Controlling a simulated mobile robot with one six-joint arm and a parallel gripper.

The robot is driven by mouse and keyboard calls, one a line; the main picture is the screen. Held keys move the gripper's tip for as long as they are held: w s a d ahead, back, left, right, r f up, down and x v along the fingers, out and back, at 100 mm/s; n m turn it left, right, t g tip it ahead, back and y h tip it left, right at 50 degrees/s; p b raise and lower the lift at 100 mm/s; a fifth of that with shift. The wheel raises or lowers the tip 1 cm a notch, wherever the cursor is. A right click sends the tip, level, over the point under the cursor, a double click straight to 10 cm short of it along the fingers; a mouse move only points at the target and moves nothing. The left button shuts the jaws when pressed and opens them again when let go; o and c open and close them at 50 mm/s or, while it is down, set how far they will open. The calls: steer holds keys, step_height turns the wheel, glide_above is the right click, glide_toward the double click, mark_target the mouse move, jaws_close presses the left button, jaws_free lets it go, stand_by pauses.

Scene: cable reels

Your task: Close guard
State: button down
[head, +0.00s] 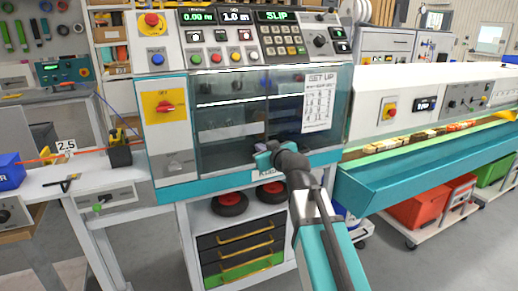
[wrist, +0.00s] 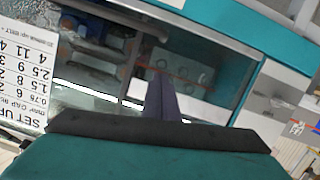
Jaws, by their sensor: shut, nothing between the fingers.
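The guard (head: 287,110) is a clear tinted window panel on the front of the machine (head: 170,140), with a printed set-up sheet (head: 319,100) on its right part. An upright panel edge runs near the middle of the window. The sheet also shows upside down in the wrist view (wrist: 25,75). I cannot tell for sure whether the left half is uncovered. My gripper (head: 260,149) is in front of the window's lower middle, close to that edge. In the wrist view my gripper (wrist: 161,80) has its fingers together and empty; contact with the panel is unclear.
A control panel with buttons and displays (head: 250,38) tops the machine. A red rotary switch (head: 166,107) is left of the window. A teal trough (head: 400,185) juts out at right. Drawers (head: 240,255) and reels (head: 230,203) sit below. A bench (head: 80,175) stands at left.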

steer(key=shift+v, duration=2.4)
steer(key=shift+r, duration=0.1)
steer(key=s+d+f+m+g+h+p, duration=0.1)
steer(key=s+f+g+p, duration=0.15)
steer(key=f, duration=1.45)
steer(key=s+d+f+g+h+p, duration=0.15)
steer(key=f+g, duration=0.25)
steer(key=f, duration=1.3)
steer(key=s+d+f+m+g+p, duration=0.1)
steer(key=s+f+g, duration=0.2)
steer(key=s+f, duration=0.6)
steer(key=s+d+f+g+p, duration=0.1)
steer(key=s+f+g+p, duration=0.1)
steer(key=s+f, duration=0.75)
steer(key=s+d+f+m+g, duration=0.1)
steer(key=s+f+g, duration=0.1)
steer(key=s, duration=0.6)
steer(key=s+d+f+m+g+h, duration=0.1)
steer(key=s+d+f+g, duration=0.1)
steer(key=s+f, duration=0.3)
steer(key=s+d+f+m+g+h+p, duration=0.1)
steer(key=s+d+f+m+g, duration=0.1)
steer(key=s, duration=1.1)
steer(key=shift+d+f+g, duration=0.2)
steer(key=shift+f+g, duration=0.55)
steer(key=shift+g, duration=0.5)
